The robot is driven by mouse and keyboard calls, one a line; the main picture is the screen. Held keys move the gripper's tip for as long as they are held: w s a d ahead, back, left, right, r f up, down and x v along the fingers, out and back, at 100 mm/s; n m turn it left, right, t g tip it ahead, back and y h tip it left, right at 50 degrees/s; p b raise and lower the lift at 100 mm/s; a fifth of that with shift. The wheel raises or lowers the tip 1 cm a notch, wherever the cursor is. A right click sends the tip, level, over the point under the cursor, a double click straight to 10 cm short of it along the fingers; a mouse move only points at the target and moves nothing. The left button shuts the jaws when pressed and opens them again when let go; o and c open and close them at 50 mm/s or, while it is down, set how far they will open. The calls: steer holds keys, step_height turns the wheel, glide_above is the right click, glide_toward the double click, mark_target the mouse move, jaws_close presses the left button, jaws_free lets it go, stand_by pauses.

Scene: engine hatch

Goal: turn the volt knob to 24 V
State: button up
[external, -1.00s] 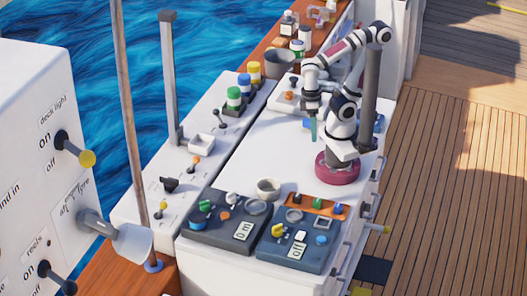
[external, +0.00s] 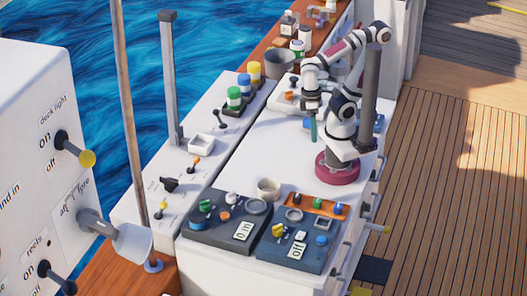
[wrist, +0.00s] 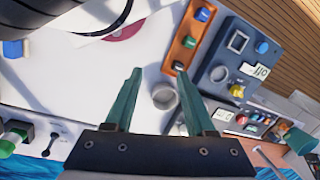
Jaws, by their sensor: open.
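No label reading volt or 24 V can be read, so I cannot tell which knob is the volt knob. A black pointer knob (external: 170,184) with tiny unreadable markings sits on the left white counter. A yellow knob (external: 278,230) sits on the front right dark panel; it also shows in the wrist view (wrist: 237,90). My gripper (external: 313,130) hangs above the white worktop beside my base, away from these knobs. In the wrist view my gripper (wrist: 159,74) has its two teal fingers apart with nothing held between them.
A small cup (external: 268,189) stands behind the panels. The worktop's middle is clear.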

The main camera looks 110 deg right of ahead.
steer(key=shift+o, duration=0.9)
steer(key=w+a+r+n, duration=0.2)
steer(key=w+r+n, duration=0.1)
steer(key=w+n, duration=0.4)
steer(key=shift+w+a+h, duration=0.2)
steer(key=shift+h, duration=0.1)
steer(key=n+h, duration=0.2)
steer(key=n, duration=2.1)
glide_above(277, 227)
step_height(277, 227, down, 5)
steer(key=shift+m, duration=0.3)
step_height(277, 227, down, 14)
steer(key=shift+s+d+r, duration=0.1)
steer(key=shift+f, duration=0.5)
jaws_close()
